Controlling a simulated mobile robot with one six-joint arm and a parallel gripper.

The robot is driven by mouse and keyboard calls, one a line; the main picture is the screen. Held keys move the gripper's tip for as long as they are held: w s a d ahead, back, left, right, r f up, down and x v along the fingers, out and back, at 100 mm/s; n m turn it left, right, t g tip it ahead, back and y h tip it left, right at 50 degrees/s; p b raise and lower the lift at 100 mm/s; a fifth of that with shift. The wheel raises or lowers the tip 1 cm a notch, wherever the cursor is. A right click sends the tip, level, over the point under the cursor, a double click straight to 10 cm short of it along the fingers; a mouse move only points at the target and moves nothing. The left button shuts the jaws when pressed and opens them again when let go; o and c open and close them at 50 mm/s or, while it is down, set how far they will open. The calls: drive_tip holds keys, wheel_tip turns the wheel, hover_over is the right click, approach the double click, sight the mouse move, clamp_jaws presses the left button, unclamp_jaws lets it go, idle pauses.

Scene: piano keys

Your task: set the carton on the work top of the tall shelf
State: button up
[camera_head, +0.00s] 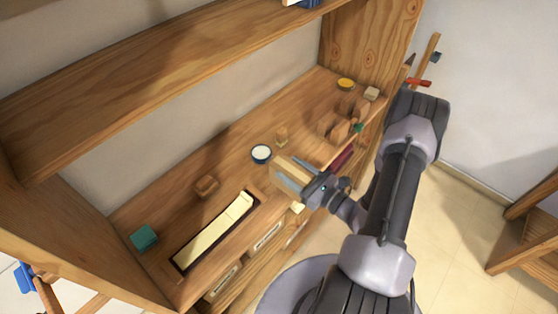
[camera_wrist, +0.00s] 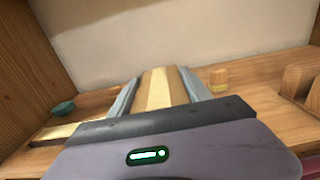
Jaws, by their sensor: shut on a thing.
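The carton (camera_head: 296,171), a tan box with a paler stripe, is between the fingers of my gripper (camera_head: 289,183). In the wrist view the carton (camera_wrist: 160,88) points away from me between the two grey fingers of my gripper (camera_wrist: 160,98). My gripper is shut on it. It is over the front part of the wooden work top (camera_head: 225,170) of the tall shelf; I cannot tell whether its underside touches the wood. The fingers hide part of its sides.
A cream-keyed strip (camera_head: 215,232) lies at the front left, with a teal block (camera_head: 144,237) and a brown block (camera_head: 206,186) near it. An upper shelf (camera_head: 170,90) overhangs.

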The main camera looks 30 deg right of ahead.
sight(280, 158)
drive_tip(key=w, duration=0.6)
drive_tip(key=shift+w+a+f, duration=0.2)
drive_tip(key=shift+a+f, duration=0.05)
drive_tip(key=shift+f, duration=0.05)
drive_tip(key=shift+w+f+b, duration=0.15)
drive_tip(key=shift+f+b, duration=0.15)
drive_tip(key=shift+f, duration=0.1)
wheel_tip(280, 158, down, 3)
drive_tip(key=shift+r+b, duration=0.1)
drive_tip(key=shift+b, duration=0.35)
drive_tip(key=o, duration=1.6)
drive_tip(key=shift+o, duration=0.2)
